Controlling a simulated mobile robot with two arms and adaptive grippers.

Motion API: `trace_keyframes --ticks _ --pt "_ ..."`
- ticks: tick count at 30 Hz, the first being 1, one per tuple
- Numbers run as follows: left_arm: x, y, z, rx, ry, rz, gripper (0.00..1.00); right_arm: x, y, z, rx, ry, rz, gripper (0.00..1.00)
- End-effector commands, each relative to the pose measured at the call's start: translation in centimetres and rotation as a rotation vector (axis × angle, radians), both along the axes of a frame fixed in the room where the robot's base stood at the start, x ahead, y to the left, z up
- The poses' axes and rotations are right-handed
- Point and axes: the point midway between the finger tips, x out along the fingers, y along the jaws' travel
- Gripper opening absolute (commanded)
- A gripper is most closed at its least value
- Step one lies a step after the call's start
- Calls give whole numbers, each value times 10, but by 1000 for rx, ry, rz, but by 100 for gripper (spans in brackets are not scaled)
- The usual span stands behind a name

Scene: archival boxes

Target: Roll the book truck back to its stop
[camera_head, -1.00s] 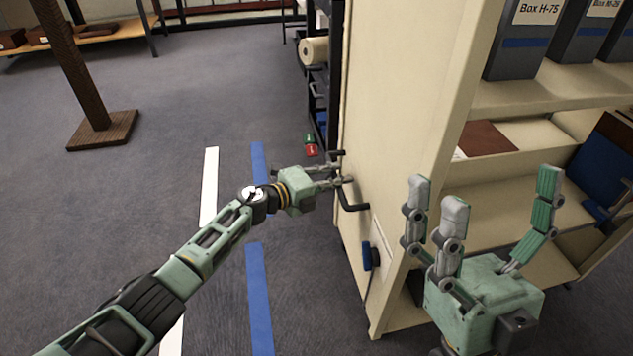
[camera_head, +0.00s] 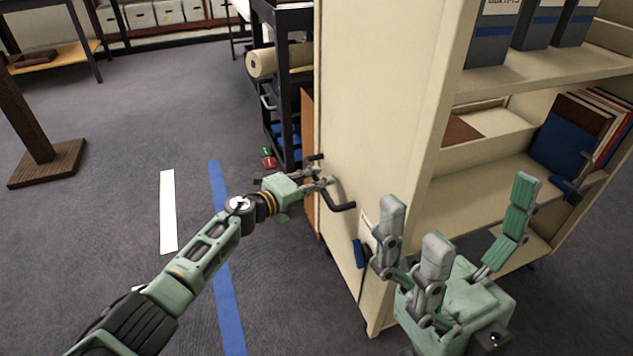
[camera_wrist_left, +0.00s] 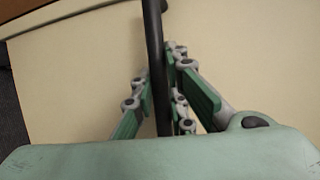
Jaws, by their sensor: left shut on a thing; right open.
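The book truck (camera_head: 360,130) is a tall cream shelf unit at the right of the head view. Its end panel faces my left arm. A black bent handle (camera_head: 338,203) sticks out from this panel. My left gripper (camera_head: 318,182) is shut on the handle; in the left wrist view the black bar (camera_wrist_left: 156,70) runs between its fingers. My right gripper (camera_head: 455,235) is open and empty, in front of the truck's lower shelves. I cannot make out a stop for the truck.
Blue floor tape (camera_head: 222,250) and a white strip (camera_head: 168,212) lie left of the truck. A black rack with a paper roll (camera_head: 262,64) stands behind it. A brown post on a square base (camera_head: 48,163) stands at left. Red and green blocks (camera_head: 268,158) lie near the rack.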

Motion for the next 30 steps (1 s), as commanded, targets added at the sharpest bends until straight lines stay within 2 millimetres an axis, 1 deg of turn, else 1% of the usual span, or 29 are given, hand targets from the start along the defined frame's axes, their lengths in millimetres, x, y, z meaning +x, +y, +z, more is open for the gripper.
trace_keyframes --ticks 1,2,8,20,25,28,30 --pt "-3 -6 -1 -6 6 -10 0 0 0 0 0 0 0 90" --pt "-3 -6 -1 -6 6 -10 14 0 0 0 0 0 0 90" --pt "-2 -3 0 -4 3 -5 32 0 0 0 0 0 0 90" --pt "-2 2 0 -1 0 -1 32 0 -1 0 1 -1 -2 90" --pt "-9 15 3 3 -3 1 32 0 0 0 1 -1 -1 90" --pt "-19 23 4 1 -1 -2 32 0 0 0 1 0 -1 90" --pt "-26 33 7 3 -2 -1 32 0 0 0 1 0 -1 90"
